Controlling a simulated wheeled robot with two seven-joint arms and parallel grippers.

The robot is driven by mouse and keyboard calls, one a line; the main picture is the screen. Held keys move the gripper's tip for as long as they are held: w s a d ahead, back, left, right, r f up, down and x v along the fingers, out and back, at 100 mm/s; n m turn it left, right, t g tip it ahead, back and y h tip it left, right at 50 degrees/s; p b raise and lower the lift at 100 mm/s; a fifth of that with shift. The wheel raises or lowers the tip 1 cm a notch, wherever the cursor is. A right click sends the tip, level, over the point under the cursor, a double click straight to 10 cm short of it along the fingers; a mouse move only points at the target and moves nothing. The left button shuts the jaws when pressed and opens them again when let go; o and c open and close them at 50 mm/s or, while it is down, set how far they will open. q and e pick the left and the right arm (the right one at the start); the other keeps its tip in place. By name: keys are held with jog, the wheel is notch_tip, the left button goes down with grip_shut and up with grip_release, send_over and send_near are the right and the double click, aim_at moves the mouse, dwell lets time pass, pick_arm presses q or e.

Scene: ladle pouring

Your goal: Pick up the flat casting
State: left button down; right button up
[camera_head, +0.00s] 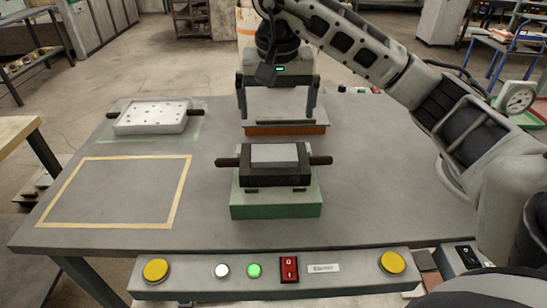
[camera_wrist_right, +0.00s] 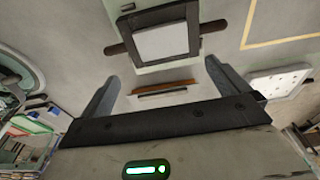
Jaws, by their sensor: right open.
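A flat grey bar (camera_head: 290,123), which looks like the flat casting, lies on a rust-orange block (camera_head: 287,130) at the back middle of the table. In the right wrist view the grey bar (camera_wrist_right: 163,92) and the orange block (camera_wrist_right: 165,85) show between the fingers. My right gripper (camera_head: 277,117) is open, pointing down, with one finger towards each end of the bar. I see no grip on the bar, and cannot tell whether the fingertips touch it. My left gripper is not in view.
A black box with a grey top (camera_head: 274,153) and side handles sits on a green block (camera_head: 276,211) in front. A white holed plate (camera_head: 152,116) with handles lies at the left. A tape rectangle (camera_head: 183,193) encloses bare table. A button panel (camera_head: 207,270) runs along the front edge.

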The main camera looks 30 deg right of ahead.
send_over(274, 152)
jog(key=s, duration=0.1)
notch_tip(274, 152, down, 5)
jog(key=shift+f, duration=0.2)
jog(key=shift+w+f+p, duration=0.15)
jog(key=shift+f+p, duration=0.1)
jog(key=shift+f, duration=1.15)
jog(key=shift+w+f+p, duration=0.15)
jog(key=shift+f+p, duration=0.05)
jog(key=shift+f, duration=1.15)
jog(key=c, duration=0.9)
